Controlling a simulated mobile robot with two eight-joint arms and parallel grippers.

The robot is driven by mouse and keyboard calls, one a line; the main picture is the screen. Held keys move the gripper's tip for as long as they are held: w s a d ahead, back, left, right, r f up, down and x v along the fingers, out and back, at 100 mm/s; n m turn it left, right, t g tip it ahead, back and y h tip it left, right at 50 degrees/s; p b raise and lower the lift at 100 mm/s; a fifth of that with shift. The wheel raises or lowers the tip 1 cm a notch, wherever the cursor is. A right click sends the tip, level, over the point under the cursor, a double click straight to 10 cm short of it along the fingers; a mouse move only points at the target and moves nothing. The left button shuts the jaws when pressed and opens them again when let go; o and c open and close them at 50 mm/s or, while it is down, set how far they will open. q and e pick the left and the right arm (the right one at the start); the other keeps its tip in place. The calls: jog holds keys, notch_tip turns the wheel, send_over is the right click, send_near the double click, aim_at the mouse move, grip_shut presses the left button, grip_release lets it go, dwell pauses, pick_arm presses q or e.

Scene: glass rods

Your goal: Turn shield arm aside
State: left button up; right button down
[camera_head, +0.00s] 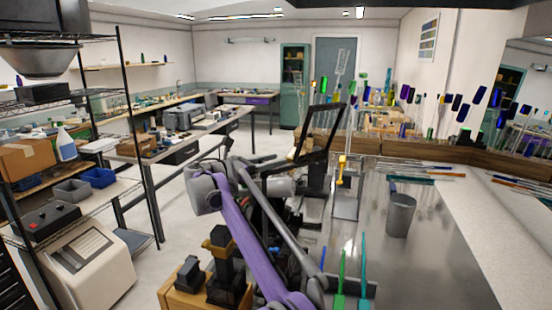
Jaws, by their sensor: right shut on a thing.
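The shield (327,118) is a black-rimmed, tilted clear pane standing up near the middle of the head view. My right arm, with a purple link, rises from the bottom and bends toward the shield's lower end. My right gripper (312,178) is at the foot of the black frame, shut on what looks like the shield arm. The dark parts overlap there, so the exact contact and the shield arm's joint cannot be made out. My left gripper is not in view.
A metal-topped bench with a grey cup (400,214) lies to the right. A yellow-handled fixture (342,168) stands at its left edge. Coloured rods (342,272) stand at its near edge. A wire shelf (128,100) is at the left; open floor lies between.

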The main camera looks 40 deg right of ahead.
jog(key=shift+r, duration=0.15)
jog(key=shift+c, duration=1.8)
grip_release()
jog(key=a, duration=1)
jog(key=shift+a, duration=0.4)
